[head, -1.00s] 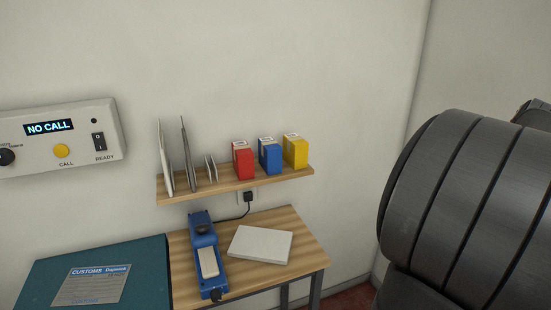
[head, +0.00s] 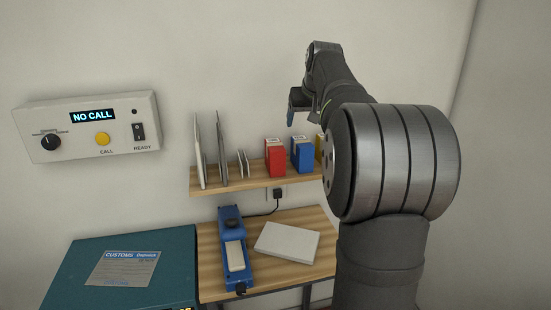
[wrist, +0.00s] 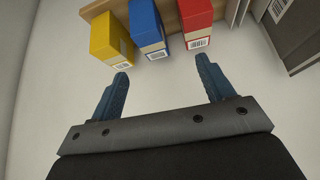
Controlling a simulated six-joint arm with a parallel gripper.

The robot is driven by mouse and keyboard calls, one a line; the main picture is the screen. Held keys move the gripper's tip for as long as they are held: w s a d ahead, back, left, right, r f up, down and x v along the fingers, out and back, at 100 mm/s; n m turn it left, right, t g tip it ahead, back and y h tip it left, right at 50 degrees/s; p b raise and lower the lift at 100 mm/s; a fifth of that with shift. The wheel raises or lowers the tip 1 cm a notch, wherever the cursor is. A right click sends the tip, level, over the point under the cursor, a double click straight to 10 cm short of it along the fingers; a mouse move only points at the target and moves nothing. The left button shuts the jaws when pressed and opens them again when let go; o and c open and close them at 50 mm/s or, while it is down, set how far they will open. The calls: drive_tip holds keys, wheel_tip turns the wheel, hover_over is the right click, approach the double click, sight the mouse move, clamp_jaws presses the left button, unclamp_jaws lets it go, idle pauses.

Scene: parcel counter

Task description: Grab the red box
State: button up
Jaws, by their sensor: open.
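The red box (head: 275,158) stands upright on the wooden wall shelf, left of the blue box (head: 302,155). In the wrist view the red box (wrist: 198,24) is at the top, right of the blue box (wrist: 149,28) and the yellow box (wrist: 110,38). My gripper (wrist: 163,80) is open and empty in the wrist view. Its two fingers point toward the boxes, with the blue box between their lines and the red box ahead of the right finger. In the head view my gripper (head: 291,118) is above the shelf near the blue box. The yellow box is mostly hidden behind my arm there.
The shelf (head: 225,185) also holds several thin upright items (head: 222,150) left of the red box. Below it, a table (head: 210,290) bears a blue device (head: 233,250) and a white slab (head: 287,243). A control panel (head: 88,127) is on the wall at left.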

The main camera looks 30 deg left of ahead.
drive_tip(key=n, duration=0.1)
approach(275, 144)
drive_tip(key=x, duration=0.5)
drive_tip(key=shift+w+d+f, duration=0.2)
drive_tip(key=shift+w+f, duration=0.05)
drive_tip(key=shift+f, duration=0.2)
drive_tip(key=shift+s+a+x, duration=0.1)
drive_tip(key=shift+a+x, duration=0.05)
drive_tip(key=shift+x, duration=1.4)
drive_tip(key=shift+s+a+x, duration=0.1)
drive_tip(key=shift+a+x, duration=0.05)
drive_tip(key=shift+x, duration=1.45)
drive_tip(key=shift+r, duration=0.1)
drive_tip(key=c, duration=1.2)
